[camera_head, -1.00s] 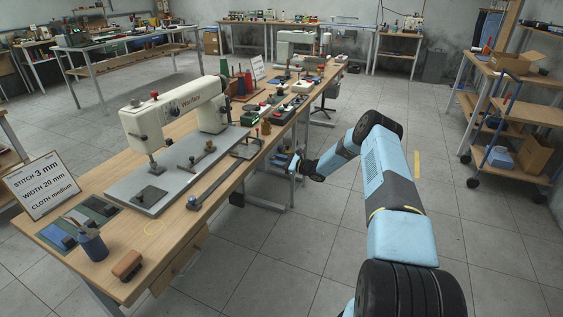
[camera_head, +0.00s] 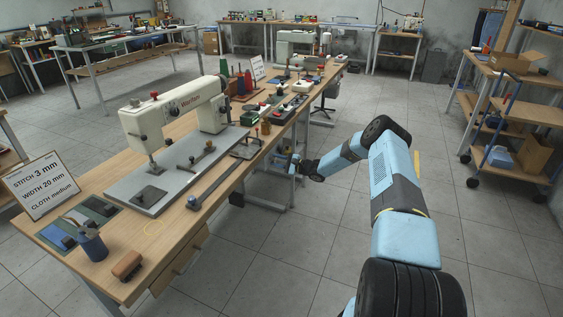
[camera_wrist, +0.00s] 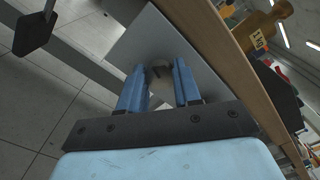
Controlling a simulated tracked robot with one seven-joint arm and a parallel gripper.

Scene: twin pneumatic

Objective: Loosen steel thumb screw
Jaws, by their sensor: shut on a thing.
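In the wrist view, the two blue fingers of my gripper (camera_wrist: 159,66) are closed on a small round grey knob, which looks like the steel thumb screw (camera_wrist: 159,77). The screw sits in front of a pale grey plate (camera_wrist: 150,38) below the bench edge. The fingers hide its sides, and its thread is not visible. In the head view, my gripper (camera_head: 293,164) is low beside the right side of the sewing bench (camera_head: 137,228). The screw is too small and hidden to make out there.
On the bench stand a white sewing machine (camera_head: 180,108) on a grey base and a sign (camera_head: 39,185). A dark foot or pad (camera_wrist: 34,33) shows at left.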

